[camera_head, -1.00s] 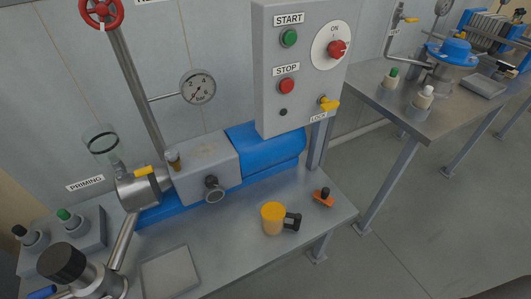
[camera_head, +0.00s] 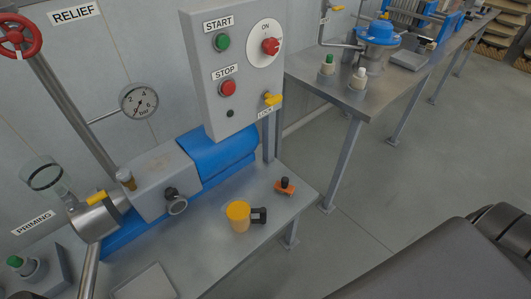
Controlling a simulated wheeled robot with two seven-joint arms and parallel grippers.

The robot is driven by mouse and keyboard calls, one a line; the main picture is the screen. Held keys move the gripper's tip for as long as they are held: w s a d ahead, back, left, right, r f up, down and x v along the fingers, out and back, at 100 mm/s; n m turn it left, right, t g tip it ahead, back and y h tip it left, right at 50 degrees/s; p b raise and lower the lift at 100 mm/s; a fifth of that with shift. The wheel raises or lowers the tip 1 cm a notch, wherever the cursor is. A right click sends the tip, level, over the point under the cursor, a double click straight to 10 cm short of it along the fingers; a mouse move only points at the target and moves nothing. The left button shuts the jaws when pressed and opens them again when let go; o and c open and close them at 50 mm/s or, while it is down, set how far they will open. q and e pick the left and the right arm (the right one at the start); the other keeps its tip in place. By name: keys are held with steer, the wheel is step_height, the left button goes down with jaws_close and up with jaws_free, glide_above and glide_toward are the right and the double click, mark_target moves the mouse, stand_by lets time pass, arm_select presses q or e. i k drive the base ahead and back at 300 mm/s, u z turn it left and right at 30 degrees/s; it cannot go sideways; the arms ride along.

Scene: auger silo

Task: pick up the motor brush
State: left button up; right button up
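Two small loose items lie on the steel bench top near its right end. One is an orange piece with a black knob (camera_head: 285,186), close to the bench's right edge. The other is a yellow-topped cup (camera_head: 239,216) with a black block-like part (camera_head: 259,215) against its right side. I cannot tell for sure which of them is the motor brush. The blue motor (camera_head: 218,154) stands behind them. Neither gripper shows; only a dark part of my own arm fills the lower right corner, apart from the bench.
A grey control box (camera_head: 237,75) with START and STOP buttons overhangs the motor. A pump with a yellow lever (camera_head: 96,199) and a pressure gauge (camera_head: 139,101) are at left. A second steel table (camera_head: 310,73) stands at upper right. Floor between is clear.

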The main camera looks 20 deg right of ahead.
mark_target(283, 187)
steer(key=z, duration=2.55)
steer(key=i, duration=2.95)
steer(key=u, duration=3.05)
